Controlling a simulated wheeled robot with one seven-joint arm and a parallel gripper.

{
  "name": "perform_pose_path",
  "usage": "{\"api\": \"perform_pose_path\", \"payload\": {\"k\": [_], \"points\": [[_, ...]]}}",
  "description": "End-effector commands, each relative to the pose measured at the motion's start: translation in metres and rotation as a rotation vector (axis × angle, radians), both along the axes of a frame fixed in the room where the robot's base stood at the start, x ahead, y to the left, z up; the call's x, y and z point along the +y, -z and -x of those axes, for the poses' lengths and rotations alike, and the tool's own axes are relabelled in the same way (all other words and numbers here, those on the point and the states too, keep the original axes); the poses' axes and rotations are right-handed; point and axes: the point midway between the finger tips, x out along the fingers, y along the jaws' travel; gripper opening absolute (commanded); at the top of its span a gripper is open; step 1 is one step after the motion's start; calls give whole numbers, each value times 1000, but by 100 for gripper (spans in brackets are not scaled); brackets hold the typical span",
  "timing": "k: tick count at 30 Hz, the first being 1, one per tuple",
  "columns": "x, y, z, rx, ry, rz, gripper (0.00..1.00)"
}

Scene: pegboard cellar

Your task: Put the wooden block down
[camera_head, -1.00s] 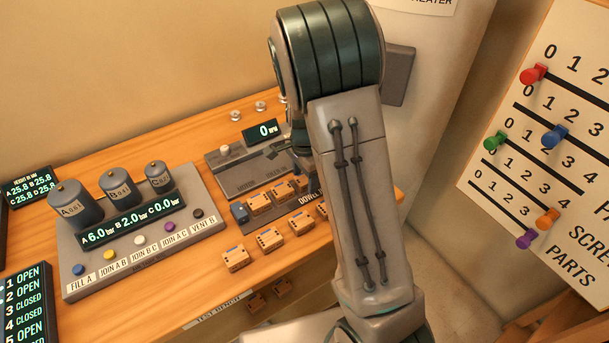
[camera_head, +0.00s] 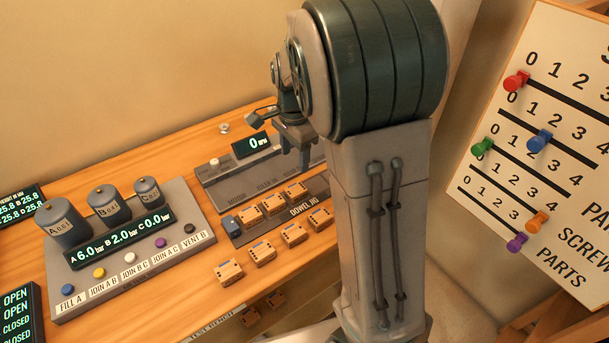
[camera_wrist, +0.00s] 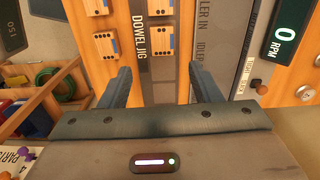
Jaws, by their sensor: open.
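Several small wooden blocks with blue marks stand on the bench (camera_head: 165,150). One row lies along the dark dowel jig strip, including a block (camera_head: 274,205) mid-row; a second row in front of it includes a block (camera_head: 262,252). My gripper (camera_head: 296,160) hangs above the bench behind the jig, near the 0 RPM display (camera_head: 250,144). In the wrist view its two fingers (camera_wrist: 162,85) are apart with nothing held between them. A wooden block (camera_wrist: 163,42) lies beyond the fingers there, beside the dowel jig label. Which block the task means cannot be told.
A grey panel (camera_head: 130,275) with cylinders, coloured buttons and pressure readouts stands left of the jig. A pegboard (camera_head: 560,120) with coloured pegs is at the right. My arm hides the bench's right end. Shelves with a green coil (camera_wrist: 62,83) show in the wrist view.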

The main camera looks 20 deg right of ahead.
Motion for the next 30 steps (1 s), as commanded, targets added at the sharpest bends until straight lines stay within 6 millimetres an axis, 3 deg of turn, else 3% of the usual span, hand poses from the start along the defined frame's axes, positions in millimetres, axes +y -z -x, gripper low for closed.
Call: {"api": "perform_pose_path", "payload": {"k": [5,12,21,25,30], "points": [[-1,-24,35,-47,-196,-32,57],[0,-51,104,-144,-596,-20,57],[1,-58,181,-223,-1051,102,57],[1,-55,199,-229,-1164,148,57],[0,-53,206,-227,-1218,170,57]]}}
